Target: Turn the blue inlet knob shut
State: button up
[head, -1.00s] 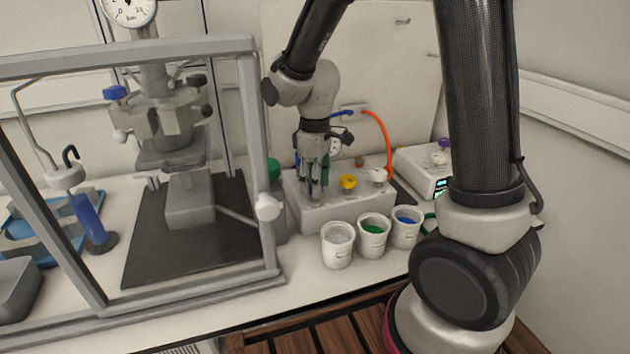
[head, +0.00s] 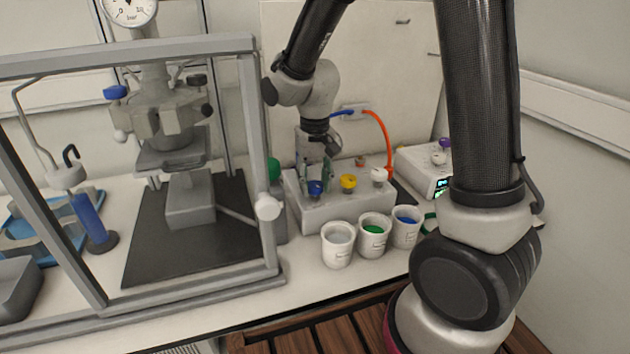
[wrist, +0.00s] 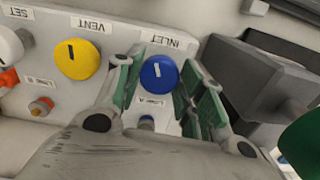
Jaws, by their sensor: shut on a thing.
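The blue inlet knob (head: 315,188) is at the left end of the front of the pale valve box (head: 340,212). In the wrist view the blue knob (wrist: 158,74) has a short white mark, pointing nearly straight up and down in the picture. An upside-down INLET label (wrist: 168,42) is above it. My gripper (wrist: 160,88) has its green-padded fingers on either side of the knob, shut on it. In the head view my gripper (head: 314,170) comes down from above and behind, leaving the knob's front visible.
The yellow VENT knob (head: 348,181) and a white knob (head: 378,175) sit to the right. White cups (head: 337,246) stand in front of the box. A grey framed stand (head: 262,150) is close on the left. An orange hose (head: 383,135) arches behind.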

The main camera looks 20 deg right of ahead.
aim_at(315, 185)
jog(key=shift+m, duration=2.2)
jog(key=o, duration=1)
jog(key=shift+r, duration=0.1)
notch_tip(315, 185, up, 12)
